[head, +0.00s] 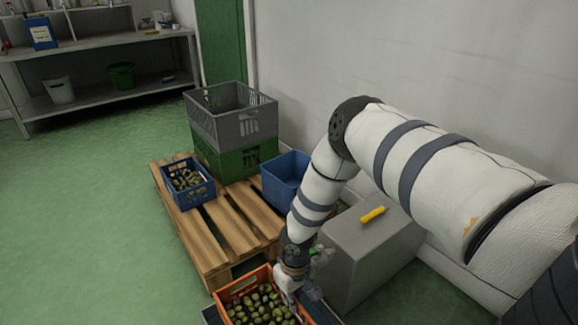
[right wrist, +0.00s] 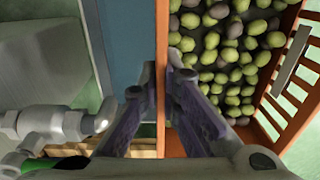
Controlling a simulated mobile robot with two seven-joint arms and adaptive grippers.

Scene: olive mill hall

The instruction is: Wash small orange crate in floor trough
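A small orange crate (head: 221,297) is at the bottom of the head view, cut off by the frame edge. It is filled with green and dark olives (head: 262,304). My right gripper (right wrist: 162,72) has one finger on each side of the crate's wall (right wrist: 163,20), in the right wrist view. The fingertips appear to close on that wall. My left gripper is not in view.
A metal tap (right wrist: 55,125) with a green handle is close beside my right gripper. A grey block (head: 365,250) carries a yellow tool (head: 373,214). A wooden pallet (head: 232,232) holds stacked crates (head: 232,128), a blue crate (head: 190,199) and a blue bin (head: 284,177). Green floor at left is clear.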

